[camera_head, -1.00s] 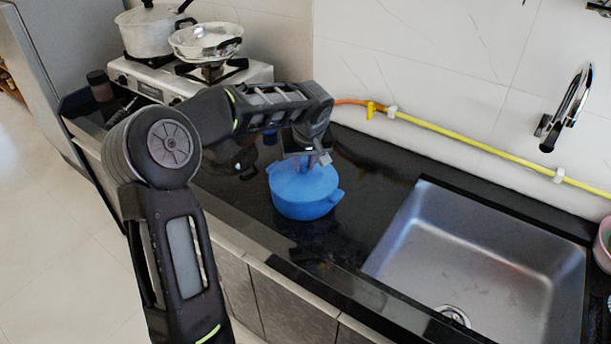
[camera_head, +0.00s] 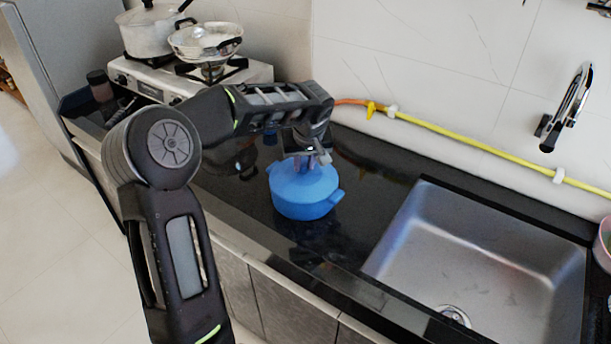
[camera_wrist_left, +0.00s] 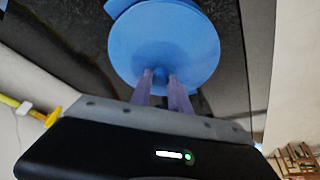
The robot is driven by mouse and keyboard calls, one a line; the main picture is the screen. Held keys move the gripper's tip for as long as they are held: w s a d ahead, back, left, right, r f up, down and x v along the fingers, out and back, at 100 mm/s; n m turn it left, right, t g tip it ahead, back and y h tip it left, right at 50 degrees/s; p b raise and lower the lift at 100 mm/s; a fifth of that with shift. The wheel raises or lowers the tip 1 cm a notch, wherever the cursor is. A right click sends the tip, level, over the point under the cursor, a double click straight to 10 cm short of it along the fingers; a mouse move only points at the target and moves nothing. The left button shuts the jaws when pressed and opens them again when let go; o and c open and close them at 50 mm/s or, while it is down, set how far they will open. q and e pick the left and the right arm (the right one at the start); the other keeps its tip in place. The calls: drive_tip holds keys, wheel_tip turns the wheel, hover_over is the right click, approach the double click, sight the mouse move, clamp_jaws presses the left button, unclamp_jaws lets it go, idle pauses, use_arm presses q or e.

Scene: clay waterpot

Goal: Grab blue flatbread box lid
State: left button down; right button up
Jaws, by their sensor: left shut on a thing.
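The blue flatbread box (camera_head: 305,205) stands upright on the black counter, with side handles. Its round blue lid (camera_head: 290,178) is on top, and the lid fills the upper middle of the left wrist view (camera_wrist_left: 163,30). My left gripper (camera_head: 303,167) comes down from above onto the lid's centre. In the left wrist view its two fingers (camera_wrist_left: 161,78) are close together at the knob in the lid's middle and shut on it. The fingertips partly hide the knob. The lid appears seated on the box. My right gripper is not in view.
A steel sink (camera_head: 480,260) lies to the right of the box, with a tap (camera_head: 568,108) behind it. A yellow hose (camera_head: 470,141) runs along the wall. A stove (camera_head: 190,80) with two pots stands at the back left.

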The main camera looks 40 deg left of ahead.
sight(305, 166)
use_arm(q)
drive_tip(key=shift+r, duration=0.1)
wheel_tip(305, 166, up, 10)
drive_tip(key=shift+b, duration=0.3)
idle(0.4)
drive_tip(key=shift+d, duration=0.1)
idle(0.4)
